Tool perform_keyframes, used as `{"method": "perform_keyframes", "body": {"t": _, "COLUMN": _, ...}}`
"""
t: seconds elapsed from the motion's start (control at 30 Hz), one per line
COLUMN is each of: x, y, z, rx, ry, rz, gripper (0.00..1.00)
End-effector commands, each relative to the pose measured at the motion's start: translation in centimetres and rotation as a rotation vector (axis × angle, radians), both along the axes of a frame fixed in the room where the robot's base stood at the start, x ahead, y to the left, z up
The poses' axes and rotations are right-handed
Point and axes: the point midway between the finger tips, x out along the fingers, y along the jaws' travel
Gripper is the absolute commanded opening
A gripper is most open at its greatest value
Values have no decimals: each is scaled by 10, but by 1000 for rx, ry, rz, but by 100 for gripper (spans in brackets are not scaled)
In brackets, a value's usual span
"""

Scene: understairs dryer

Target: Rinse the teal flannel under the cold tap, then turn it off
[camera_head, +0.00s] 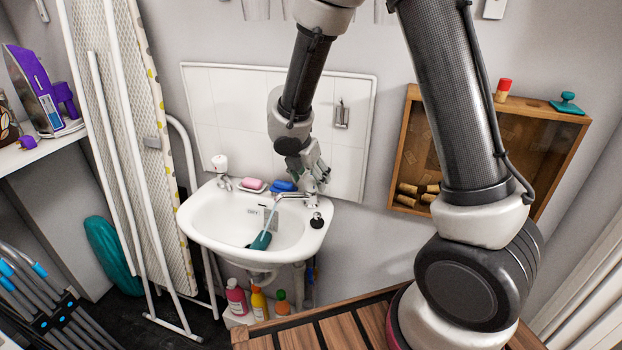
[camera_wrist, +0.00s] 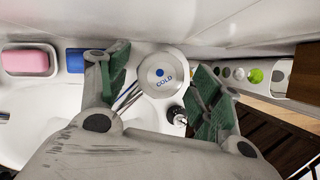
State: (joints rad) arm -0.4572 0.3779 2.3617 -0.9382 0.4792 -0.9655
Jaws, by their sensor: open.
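The teal flannel (camera_head: 261,241) lies crumpled in the bowl of the white basin (camera_head: 197,222). A pale blue stream of water (camera_head: 270,219) runs from the spout (camera_head: 291,195) down onto it. The cold tap (camera_wrist: 162,75) has a round silver top with a blue dot and the word COLD. My gripper (camera_head: 318,175) is at the right rear of the basin, pointing down over this tap. In the wrist view my gripper (camera_wrist: 160,62) is open, with one green-padded finger on each side of the tap top. I cannot tell whether the fingers touch it.
A pink soap (camera_head: 252,184) and a blue item (camera_head: 283,185) sit on the basin's back ledge. A black plug (camera_head: 317,220) is at its right rim. A wooden cabinet (camera_head: 399,150) hangs to the right. Ironing boards (camera_head: 160,130) stand left. Bottles (camera_head: 237,298) stand below.

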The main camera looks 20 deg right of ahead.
Motion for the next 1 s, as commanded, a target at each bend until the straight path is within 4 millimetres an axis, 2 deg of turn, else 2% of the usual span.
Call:
{"method": "perform_keyframes", "body": {"t": 0.1, "x": 1, "y": -2, "z": -7, "rx": 1, "ry": 2, "rz": 1, "gripper": 65}}
{"method": "perform_keyframes", "body": {"t": 0.37, "x": 2, "y": -2, "z": -8, "rx": 2, "ry": 1, "rz": 0, "gripper": 65}}
{"method": "perform_keyframes", "body": {"t": 0.6, "x": 2, "y": -2, "z": -8, "rx": 1, "ry": 0, "rz": 0, "gripper": 21}}
{"method": "perform_keyframes", "body": {"t": 0.63, "x": 2, "y": -2, "z": -8, "rx": 1, "ry": 0, "rz": 0, "gripper": 19}}
{"method": "perform_keyframes", "body": {"t": 1.0, "x": 2, "y": -1, "z": -8, "rx": 1, "ry": 1, "rz": -60, "gripper": 19}}
